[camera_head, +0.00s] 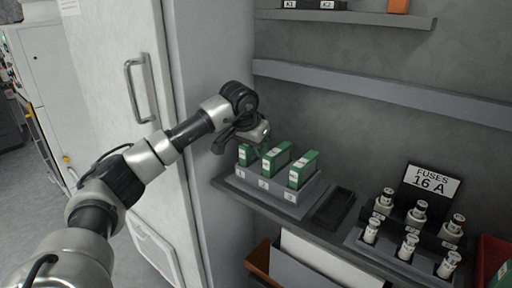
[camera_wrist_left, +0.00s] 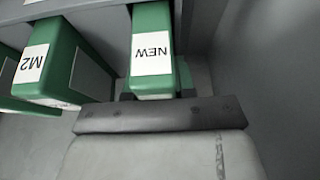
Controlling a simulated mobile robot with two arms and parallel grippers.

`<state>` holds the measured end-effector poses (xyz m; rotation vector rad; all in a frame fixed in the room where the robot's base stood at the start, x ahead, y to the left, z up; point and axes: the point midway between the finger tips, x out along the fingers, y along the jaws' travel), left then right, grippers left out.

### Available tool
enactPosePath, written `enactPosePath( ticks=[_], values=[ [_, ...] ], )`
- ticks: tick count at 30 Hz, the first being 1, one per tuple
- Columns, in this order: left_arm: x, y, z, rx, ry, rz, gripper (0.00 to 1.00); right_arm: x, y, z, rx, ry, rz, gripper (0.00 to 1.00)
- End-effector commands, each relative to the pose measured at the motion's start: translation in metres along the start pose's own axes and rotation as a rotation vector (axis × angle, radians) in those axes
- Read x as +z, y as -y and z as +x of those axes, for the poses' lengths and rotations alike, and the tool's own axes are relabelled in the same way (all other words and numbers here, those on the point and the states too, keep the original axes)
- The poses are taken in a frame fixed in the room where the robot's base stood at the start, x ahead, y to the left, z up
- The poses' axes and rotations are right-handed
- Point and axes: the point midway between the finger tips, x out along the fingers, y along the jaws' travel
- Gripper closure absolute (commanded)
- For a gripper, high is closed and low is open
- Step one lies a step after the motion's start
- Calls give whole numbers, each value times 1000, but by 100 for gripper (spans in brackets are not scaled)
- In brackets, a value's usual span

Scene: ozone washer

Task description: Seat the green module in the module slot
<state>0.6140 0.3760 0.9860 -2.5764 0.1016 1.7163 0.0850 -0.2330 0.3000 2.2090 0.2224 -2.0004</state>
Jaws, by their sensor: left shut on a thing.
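A green module with a white NEW label (camera_wrist_left: 152,52) is held in my left gripper (camera_wrist_left: 160,95). In the head view this green module (camera_head: 245,155) stands at slot 1 of the grey module rack (camera_head: 262,193), partly covered by the gripper (camera_head: 243,143). Whether its base is fully down in the slot cannot be told. The left gripper is shut on it from above. Beside it a green module marked M2 (camera_wrist_left: 65,65) stands in slot 2; it also shows in the head view (camera_head: 276,159). Another green module (camera_head: 303,169) stands in slot 3. My right gripper is not in view.
The rack stands on a grey shelf (camera_head: 240,192) next to a tall cabinet side (camera_head: 205,100). A black empty tray (camera_head: 334,207) lies to its right. Farther right are several fuses (camera_head: 409,246) in holders and a 16 A fuse sign (camera_head: 432,182). A ledge (camera_head: 380,86) runs above.

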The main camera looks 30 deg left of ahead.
Motion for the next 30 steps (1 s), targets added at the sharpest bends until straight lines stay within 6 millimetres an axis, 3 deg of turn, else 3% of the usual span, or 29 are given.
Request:
enactPosePath(
  ticks=[1,2,6,17,30],
  values=[
    [1,0,2,0,1,0,100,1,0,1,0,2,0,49],
    [1,0,2,0,2,0,72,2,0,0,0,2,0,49],
    [1,0,2,0,2,0,50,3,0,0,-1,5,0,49],
    [-1,0,-6,1,0,1,49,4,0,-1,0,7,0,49],
    [-1,0,-94,0,-2,0,49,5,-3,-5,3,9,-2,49]
  ],
)
